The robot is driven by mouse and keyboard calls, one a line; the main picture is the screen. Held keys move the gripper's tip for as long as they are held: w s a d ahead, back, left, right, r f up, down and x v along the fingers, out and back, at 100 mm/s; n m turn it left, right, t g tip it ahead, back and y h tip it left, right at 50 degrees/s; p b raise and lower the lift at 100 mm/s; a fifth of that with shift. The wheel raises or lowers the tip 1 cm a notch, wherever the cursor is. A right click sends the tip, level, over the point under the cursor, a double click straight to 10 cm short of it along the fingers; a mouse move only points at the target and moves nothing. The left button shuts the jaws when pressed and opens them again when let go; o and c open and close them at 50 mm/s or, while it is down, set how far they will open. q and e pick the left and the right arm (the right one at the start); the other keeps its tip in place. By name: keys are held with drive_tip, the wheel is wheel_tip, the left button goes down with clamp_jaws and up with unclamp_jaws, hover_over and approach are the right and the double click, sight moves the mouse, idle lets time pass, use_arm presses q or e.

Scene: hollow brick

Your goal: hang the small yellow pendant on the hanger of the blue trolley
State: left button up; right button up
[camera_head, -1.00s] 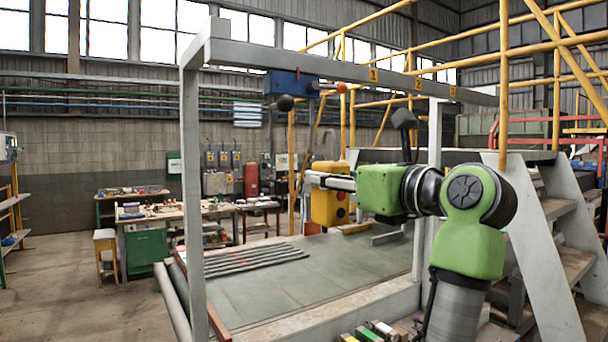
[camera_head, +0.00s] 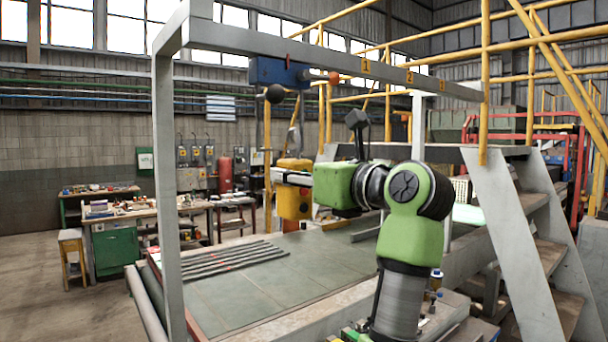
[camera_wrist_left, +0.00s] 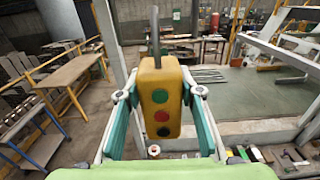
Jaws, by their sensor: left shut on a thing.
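The yellow pendant (camera_head: 293,205) is a small upright box with green, red and black round buttons and a grey stem on top, clearest in the left wrist view (camera_wrist_left: 160,98). My left gripper (camera_head: 290,177) is shut on it; its fingers press on both sides in the left wrist view (camera_wrist_left: 160,100). The pendant is lower than the trolley in the head view. The trolley's hanger is too small to make out clearly. My right gripper is not in view.
The grey gantry post (camera_head: 167,200) stands left of my arm, and its beam (camera_head: 340,66) runs overhead. A low green-topped platform (camera_head: 250,290) lies below. Stairs (camera_head: 515,250) and yellow railings stand at right. Workbenches (camera_head: 140,213) are at the back left.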

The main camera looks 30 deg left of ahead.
use_arm(q)
drive_tip(key=shift+x, duration=0.95)
drive_tip(key=shift+w+a+f+b, duration=0.25)
drive_tip(key=shift+a+f+b, duration=0.05)
drive_tip(key=shift+a+f, duration=0.3)
drive_tip(key=shift+w+a+f+b, duration=0.3)
drive_tip(key=shift+a+f, duration=0.15)
drive_tip(key=shift+a, duration=0.2)
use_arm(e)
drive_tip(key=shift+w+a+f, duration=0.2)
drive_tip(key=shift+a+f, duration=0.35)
use_arm(q)
drive_tip(key=o, duration=1.5)
drive_tip(key=shift+f, duration=0.1)
drive_tip(key=shift+d, duration=0.15)
